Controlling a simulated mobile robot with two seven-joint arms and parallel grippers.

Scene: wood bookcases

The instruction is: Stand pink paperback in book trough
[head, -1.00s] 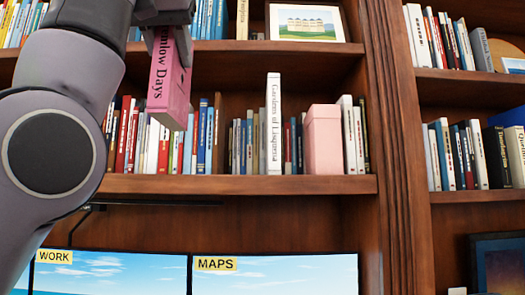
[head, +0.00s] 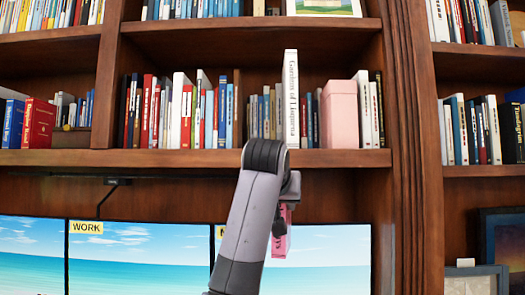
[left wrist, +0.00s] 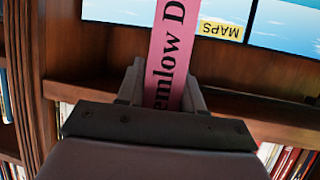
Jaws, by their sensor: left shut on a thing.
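The pink paperback (head: 281,241) hangs below my left gripper (head: 288,206), in front of the screens and under the shelf edge. My own arm hides part of it in the head view. In the left wrist view the paperback (left wrist: 172,45) stands out between the two fingers of the gripper (left wrist: 163,88), which is shut on it. Part of its black title shows on the spine. I cannot make out a book trough in either view. My right gripper is not in view.
A bookcase shelf (head: 200,158) above the screens holds several upright books, a tall white book (head: 291,95) and a pink box (head: 340,113). Screens marked WORK (head: 140,260) and MAPS (left wrist: 285,25) stand below. A wooden upright (head: 415,150) divides the bookcase at right.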

